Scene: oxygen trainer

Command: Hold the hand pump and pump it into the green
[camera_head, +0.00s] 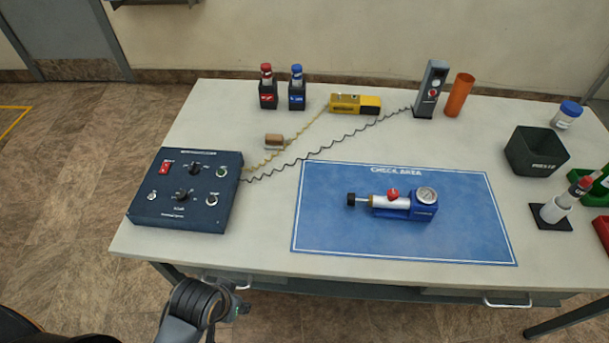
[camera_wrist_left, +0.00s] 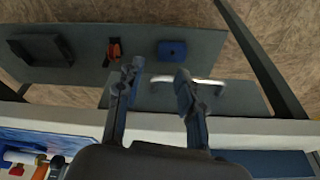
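The hand pump (camera_head: 402,208) lies on the blue check-area mat (camera_head: 330,240). It has a blue body, a silver barrel, a black knob at its left end, a red part on top and a round gauge (camera_head: 427,195) at its right. The gauge reading is too small to tell. Part of the pump (camera_wrist_left: 25,158) also shows at the lower left of the left wrist view. My left gripper (camera_head: 232,300) is at the table's front edge, left of and well apart from the pump. Its fingers (camera_wrist_left: 158,80) are apart with nothing between them. My right gripper is out of view.
A dark blue control box (camera_head: 190,215) stands at the table's left, with coiled cables leading to a yellow device (camera_head: 345,103) and a grey handset (camera_head: 431,90). An orange cylinder (camera_head: 460,95) and a dark bin (camera_head: 535,155) stand right. Drawer handles project below the front edge.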

